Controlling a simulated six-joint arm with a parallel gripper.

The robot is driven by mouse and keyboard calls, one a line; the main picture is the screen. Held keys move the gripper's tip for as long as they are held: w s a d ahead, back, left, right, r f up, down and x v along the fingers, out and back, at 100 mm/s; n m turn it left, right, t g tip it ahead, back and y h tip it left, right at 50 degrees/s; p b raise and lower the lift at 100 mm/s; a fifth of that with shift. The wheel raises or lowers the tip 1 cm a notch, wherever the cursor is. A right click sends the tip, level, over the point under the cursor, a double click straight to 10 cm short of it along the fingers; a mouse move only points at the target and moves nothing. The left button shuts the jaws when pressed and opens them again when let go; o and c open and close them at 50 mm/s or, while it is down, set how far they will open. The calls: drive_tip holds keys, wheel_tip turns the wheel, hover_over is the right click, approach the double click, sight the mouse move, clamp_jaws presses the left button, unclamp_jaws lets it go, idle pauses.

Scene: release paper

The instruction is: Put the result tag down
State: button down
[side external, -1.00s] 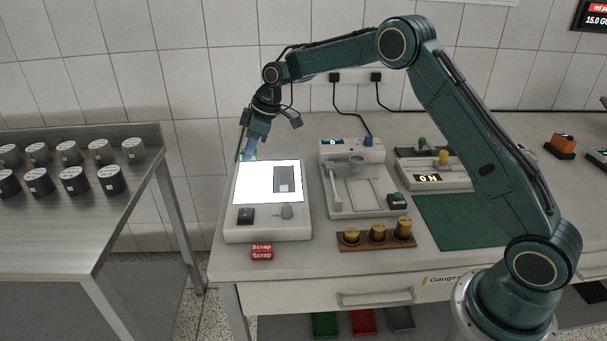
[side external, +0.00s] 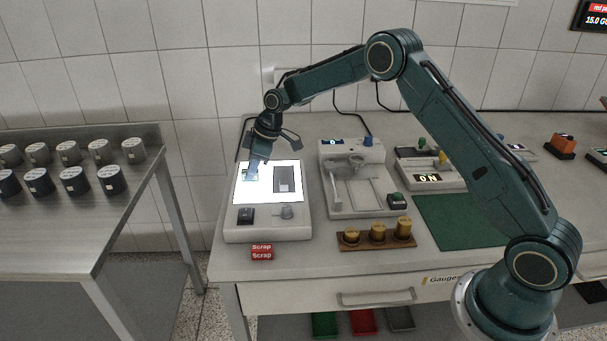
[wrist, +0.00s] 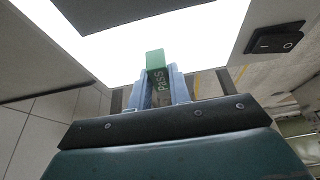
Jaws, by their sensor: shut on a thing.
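The result tag is a green block marked PASS (wrist: 155,60), seen end-on between the blue fingers of my gripper (wrist: 161,84) in the wrist view. My gripper is shut on it. In the side view my gripper (side external: 252,172) is low over the left part of the bright panel of the light box (side external: 268,232); the tag is small and pale there. I cannot tell whether the tag touches the panel. A grey rectangular piece (side external: 284,180) lies on the panel, to the right of my gripper.
Two red Scrap tags (side external: 262,251) lie in front of the light box. A grey gauge fixture (side external: 350,200) stands to its right, with a wooden rack of brass pieces (side external: 377,238) before it. A steel table (side external: 70,235) with several round weights stands at left.

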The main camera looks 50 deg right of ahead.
drive_tip(key=shift+f, duration=0.15)
drive_tip(key=c, duration=1.3)
unclamp_jaws()
drive_tip(key=v, duration=1.2)
drive_tip(key=shift+r, duration=0.2)
